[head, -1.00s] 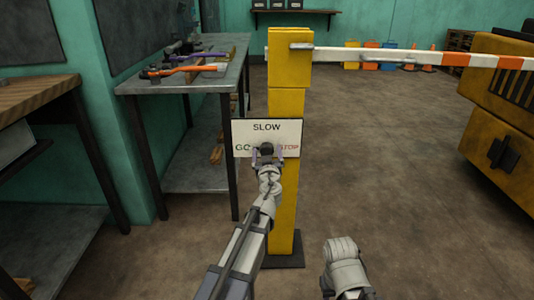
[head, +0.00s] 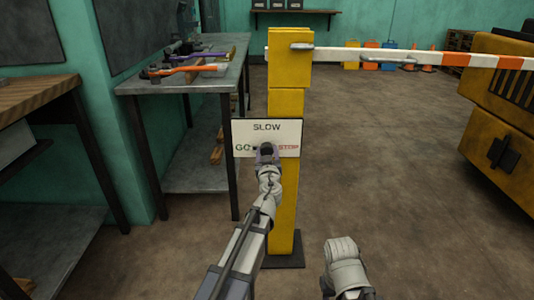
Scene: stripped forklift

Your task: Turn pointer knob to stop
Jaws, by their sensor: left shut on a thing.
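A white sign plate (head: 290,130) with SLOW at the top, GO at the left and STOP in red at the right is fixed to a yellow post (head: 284,205). My left gripper (head: 266,150) is at the lower middle of the plate, between GO and STOP, shut on the pointer knob. The gripper hides most of the knob, and I cannot tell which word it points to. My right arm (head: 344,268) shows at the bottom, right of the post; its fingers are not visible.
A workbench (head: 210,77) with tools stands at left. A yellow forklift body (head: 500,110) is at right. The floor between post and forklift is clear.

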